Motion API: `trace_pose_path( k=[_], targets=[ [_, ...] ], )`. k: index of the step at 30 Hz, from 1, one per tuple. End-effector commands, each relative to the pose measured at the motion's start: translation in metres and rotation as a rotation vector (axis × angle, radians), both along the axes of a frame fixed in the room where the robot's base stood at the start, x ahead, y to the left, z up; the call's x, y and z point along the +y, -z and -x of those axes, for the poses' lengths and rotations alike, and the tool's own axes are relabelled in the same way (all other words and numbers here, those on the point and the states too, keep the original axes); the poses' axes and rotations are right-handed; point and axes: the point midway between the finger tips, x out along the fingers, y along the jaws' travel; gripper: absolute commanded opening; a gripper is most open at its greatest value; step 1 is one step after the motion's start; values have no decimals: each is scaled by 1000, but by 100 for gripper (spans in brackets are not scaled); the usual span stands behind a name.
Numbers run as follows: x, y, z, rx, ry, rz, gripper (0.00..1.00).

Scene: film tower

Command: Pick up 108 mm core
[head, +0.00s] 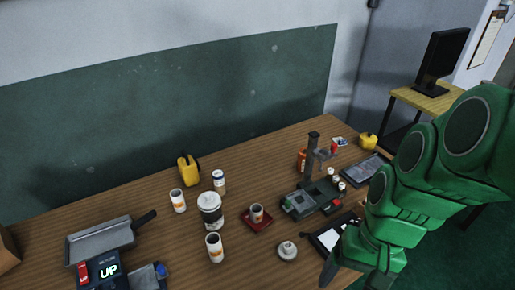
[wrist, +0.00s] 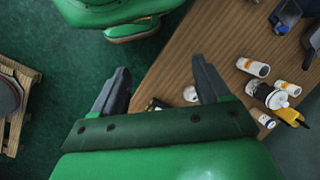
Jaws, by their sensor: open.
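My gripper (head: 352,272) is at the lower right of the head view, by the table's front edge. In the wrist view my gripper (wrist: 160,70) has its two dark fingers wide apart with nothing held between them. Several short tubes that may be cores stand on the table: a white one with an orange label (head: 178,201), a similar one nearer the front (head: 214,247), and one with a brown top in a small red tray (head: 248,224). I cannot tell which is the 108 mm core. Two labelled tubes (wrist: 253,67) also show at right in the wrist view.
A grey device with an upright post (head: 312,150) stands to the right.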

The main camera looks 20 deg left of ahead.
Motion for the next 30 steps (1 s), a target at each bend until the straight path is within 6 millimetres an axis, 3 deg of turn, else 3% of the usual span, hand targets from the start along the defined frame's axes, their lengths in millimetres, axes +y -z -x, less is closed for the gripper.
trace_pose_path(
  k=[12,30],
  targets=[
    [85,27,-34,146,96,-228,76],
    [186,66,-80,410,365,-456,76]
  ],
)
